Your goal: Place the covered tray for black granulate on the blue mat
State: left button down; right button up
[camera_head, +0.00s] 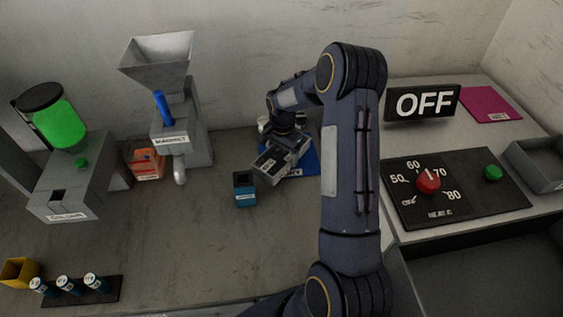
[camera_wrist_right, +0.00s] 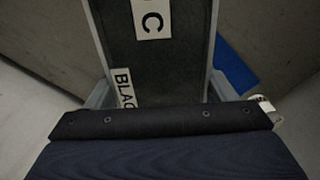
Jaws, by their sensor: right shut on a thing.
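The covered tray for black granulate (camera_head: 266,168) is a grey box with a dark lid and white labels. In the right wrist view the tray (camera_wrist_right: 165,62) fills the space between my fingers, with labels reading "BLAC" and "C". My right gripper (camera_head: 284,149) is shut on it, and its fingers also show in the wrist view (camera_wrist_right: 160,94). The blue mat (camera_head: 311,160) lies behind and right of the tray, partly hidden by my arm and the tray. A corner of the mat (camera_wrist_right: 234,68) shows right of the tray in the wrist view. I cannot tell whether they touch.
A small dark blue container (camera_head: 244,190) stands just left of the tray. The magnet hopper (camera_head: 180,120), an orange box (camera_head: 148,164) and the colour machine (camera_head: 70,180) stand further left. The temperature panel (camera_head: 450,190) is on the right. The front middle of the table is clear.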

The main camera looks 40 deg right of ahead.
jog(key=shift+w+f, duration=0.15)
jog(key=shift+w, duration=0.05)
jog(key=f, duration=0.1)
jog(key=f+b, duration=0.2)
jog(key=shift+w+d+f, duration=0.15)
jog(key=shift+w+f, duration=0.1)
jog(key=shift+f, duration=0.15)
jog(key=shift+r, duration=0.1)
jog(key=o, duration=0.9)
jog(key=shift+f, duration=0.2)
jog(key=o, duration=0.4)
jog(key=shift+s, duration=0.1)
jog(key=shift+o, duration=0.2)
jog(key=shift+r, duration=0.1)
